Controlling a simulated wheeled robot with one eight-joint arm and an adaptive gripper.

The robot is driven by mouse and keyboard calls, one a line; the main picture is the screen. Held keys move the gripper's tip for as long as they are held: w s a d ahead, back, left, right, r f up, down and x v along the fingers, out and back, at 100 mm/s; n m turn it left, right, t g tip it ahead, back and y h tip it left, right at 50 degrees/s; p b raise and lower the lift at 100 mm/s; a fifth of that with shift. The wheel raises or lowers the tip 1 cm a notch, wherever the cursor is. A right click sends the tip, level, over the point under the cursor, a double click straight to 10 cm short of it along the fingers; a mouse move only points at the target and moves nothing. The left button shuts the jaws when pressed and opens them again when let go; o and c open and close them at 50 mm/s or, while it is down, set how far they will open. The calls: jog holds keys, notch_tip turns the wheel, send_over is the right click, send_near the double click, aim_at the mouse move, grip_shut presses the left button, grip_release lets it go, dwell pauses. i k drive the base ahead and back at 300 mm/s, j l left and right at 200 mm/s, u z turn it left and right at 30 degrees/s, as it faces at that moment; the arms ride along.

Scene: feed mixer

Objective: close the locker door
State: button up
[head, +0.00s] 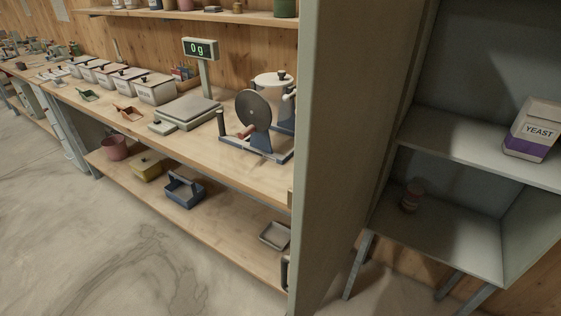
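The grey locker (455,140) stands at the right on thin metal legs, with its inside and shelves in plain view. Its door (345,150) stands wide open, swung out toward me as a tall panel left of the locker. A small dark part (286,272) shows at the door's left edge, low down; I cannot tell if it is the handle. The door's outer face is hidden. A yeast box (533,129) sits on the locker's middle shelf, and a small reddish jar (412,195) stands in the compartment below. My gripper is not in view.
A long wooden workbench (235,150) runs along the wall behind the door, holding a scale (187,112), a hand-cranked machine (262,120) and several bins. Its lower shelf (225,215) holds a blue caddy (184,190) and a tray. The floor (120,240) at the left front is clear.

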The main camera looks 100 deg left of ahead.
aim_at(354, 57)
jog(key=k+u, duration=0.15)
jog(key=k, duration=0.7)
jog(key=k+j+u, duration=0.1)
jog(key=k, duration=0.75)
jog(key=k+j+u, duration=0.1)
jog(key=u, duration=1.5)
jog(key=k, duration=0.4)
jog(key=j+z, duration=0.05)
jog(key=j, duration=0.05)
